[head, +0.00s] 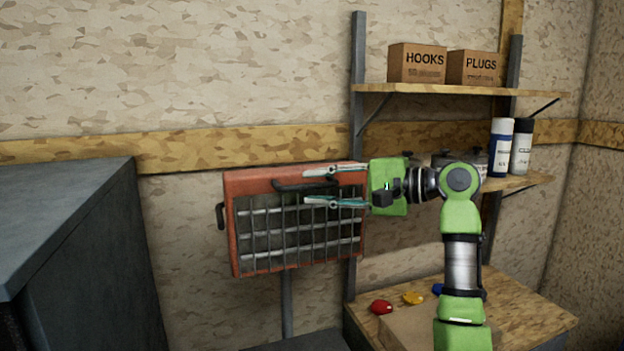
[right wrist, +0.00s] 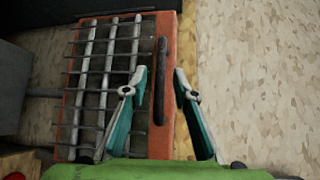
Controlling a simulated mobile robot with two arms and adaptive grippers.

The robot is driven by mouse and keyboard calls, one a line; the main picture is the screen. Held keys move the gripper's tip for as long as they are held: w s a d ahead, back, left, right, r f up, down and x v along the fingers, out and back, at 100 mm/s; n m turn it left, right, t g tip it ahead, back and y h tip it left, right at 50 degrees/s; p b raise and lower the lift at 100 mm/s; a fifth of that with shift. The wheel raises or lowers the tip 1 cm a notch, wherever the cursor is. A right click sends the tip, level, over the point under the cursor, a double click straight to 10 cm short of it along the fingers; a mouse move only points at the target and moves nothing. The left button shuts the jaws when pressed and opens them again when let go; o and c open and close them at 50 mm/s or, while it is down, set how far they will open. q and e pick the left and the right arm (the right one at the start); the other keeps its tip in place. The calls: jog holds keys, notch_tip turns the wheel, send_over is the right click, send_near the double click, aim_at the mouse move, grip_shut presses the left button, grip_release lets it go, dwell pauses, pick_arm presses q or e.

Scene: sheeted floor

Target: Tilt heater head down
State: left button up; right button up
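The heater (head: 232,222) has an orange-red box head with a wire grille over several pale bars, on a thin grey post (head: 287,305). A dark bar handle (head: 288,186) runs along the upper front of the head and also shows in the right wrist view (right wrist: 160,95). My right gripper (head: 305,187) reaches in from the right. Its fingers are open, one above and one below the handle in the head view. In the right wrist view the fingertips (right wrist: 160,78) stand apart on either side of the handle; contact is not clear. My left gripper is not in view.
A dark grey cabinet (head: 70,220) stands at the left. Shelves at the right hold boxes (head: 417,63), a blue-and-white can (head: 501,147) and a dark-topped can (head: 521,147). A low wooden bench (head: 520,315) carries a red item (head: 381,307) and a yellow one (head: 413,298).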

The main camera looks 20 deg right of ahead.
jog(key=shift+x, duration=0.8)
grip_shut()
jog(key=shift+f, duration=0.1)
